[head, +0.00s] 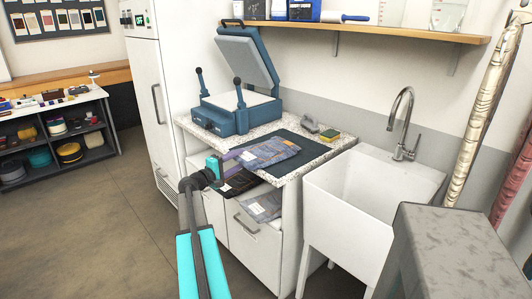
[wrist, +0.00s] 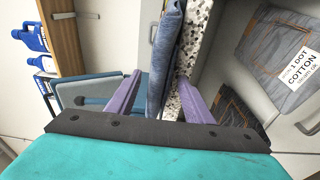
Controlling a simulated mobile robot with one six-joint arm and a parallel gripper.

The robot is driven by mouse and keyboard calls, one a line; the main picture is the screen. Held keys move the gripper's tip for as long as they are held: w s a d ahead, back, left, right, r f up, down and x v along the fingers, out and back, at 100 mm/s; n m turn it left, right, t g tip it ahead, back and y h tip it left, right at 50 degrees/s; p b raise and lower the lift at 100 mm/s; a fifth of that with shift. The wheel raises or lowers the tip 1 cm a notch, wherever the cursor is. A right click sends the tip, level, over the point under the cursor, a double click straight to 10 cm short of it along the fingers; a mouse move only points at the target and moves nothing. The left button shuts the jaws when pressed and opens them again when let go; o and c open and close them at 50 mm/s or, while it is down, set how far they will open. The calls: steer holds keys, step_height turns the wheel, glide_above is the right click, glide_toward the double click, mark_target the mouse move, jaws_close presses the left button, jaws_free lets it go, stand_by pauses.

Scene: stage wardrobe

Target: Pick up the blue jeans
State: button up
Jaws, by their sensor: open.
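The blue jeans (head: 268,153) lie folded flat on the dark mat on the speckled counter, reaching its front edge. In the wrist view the jeans (wrist: 168,45) show edge-on as a thick blue fold. My gripper (head: 229,160) is at the front edge of the counter, close to the near end of the jeans. In the wrist view my gripper (wrist: 160,76) is open, one purple finger on each side of the fold, the right one beside the speckled counter edge. I cannot tell whether either finger touches the cloth.
Below the counter, a dark garment (head: 240,182) and a grey labelled garment (head: 265,206) lie near the white drawer fronts. A blue heat press (head: 236,110) stands behind left; a white sink (head: 350,200) is at right. Open floor lies to the left.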

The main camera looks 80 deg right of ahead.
jaws_close()
steer(key=shift+r, duration=0.15)
steer(key=shift+r, duration=0.8)
steer(key=shift+r+b, duration=0.35)
steer(key=shift+r, duration=0.6)
steer(key=a+r+b, duration=0.1)
steer(key=a+b, duration=0.1)
steer(key=a, duration=1.4)
steer(key=shift+s+r, duration=0.15)
steer(key=shift+s, duration=0.2)
